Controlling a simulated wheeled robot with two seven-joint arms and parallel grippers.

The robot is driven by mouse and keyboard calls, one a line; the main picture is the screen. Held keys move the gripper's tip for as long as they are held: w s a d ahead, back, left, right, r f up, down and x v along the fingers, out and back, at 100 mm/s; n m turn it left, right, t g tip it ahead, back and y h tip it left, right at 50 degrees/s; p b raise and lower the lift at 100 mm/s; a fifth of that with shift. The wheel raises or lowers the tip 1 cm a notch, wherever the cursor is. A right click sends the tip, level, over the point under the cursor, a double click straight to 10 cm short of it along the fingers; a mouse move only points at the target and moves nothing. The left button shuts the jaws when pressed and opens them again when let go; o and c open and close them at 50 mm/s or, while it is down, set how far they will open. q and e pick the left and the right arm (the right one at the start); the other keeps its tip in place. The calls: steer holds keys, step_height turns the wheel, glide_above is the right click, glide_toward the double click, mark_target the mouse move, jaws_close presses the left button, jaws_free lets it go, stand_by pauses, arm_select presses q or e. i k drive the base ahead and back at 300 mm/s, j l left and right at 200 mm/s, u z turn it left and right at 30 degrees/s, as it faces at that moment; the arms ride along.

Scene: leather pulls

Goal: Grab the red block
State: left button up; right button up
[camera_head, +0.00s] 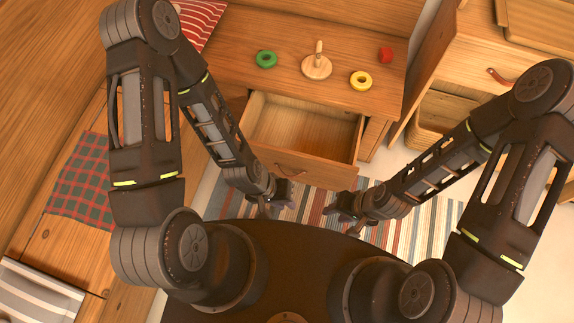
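The red block (386,55) is a small piece on the wooden cabinet top, toward its right end. My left gripper (277,205) hangs in front of the open drawer, well below and left of the block in the picture. My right gripper (341,214) is to the right of the left one, above the striped rug and also well away from the block. Both grippers are small and dark here, and the gap between their fingers is not clear. I see nothing held in either.
A green ring (266,59), a wooden peg stand (317,67) and a yellow ring (361,81) share the cabinet top (335,98). An empty drawer (305,128) stands open below it. A wooden cabinet with a leather pull (499,77) is at the right.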

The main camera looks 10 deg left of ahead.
mark_target(386, 55)
steer(key=i+l+z, duration=0.25)
steer(key=l, duration=0.3)
steer(key=i+l+z, duration=0.2)
steer(key=l, duration=0.3)
steer(key=i+l+z, duration=0.25)
steer(key=i+l, duration=0.2)
steer(key=i, duration=0.5)
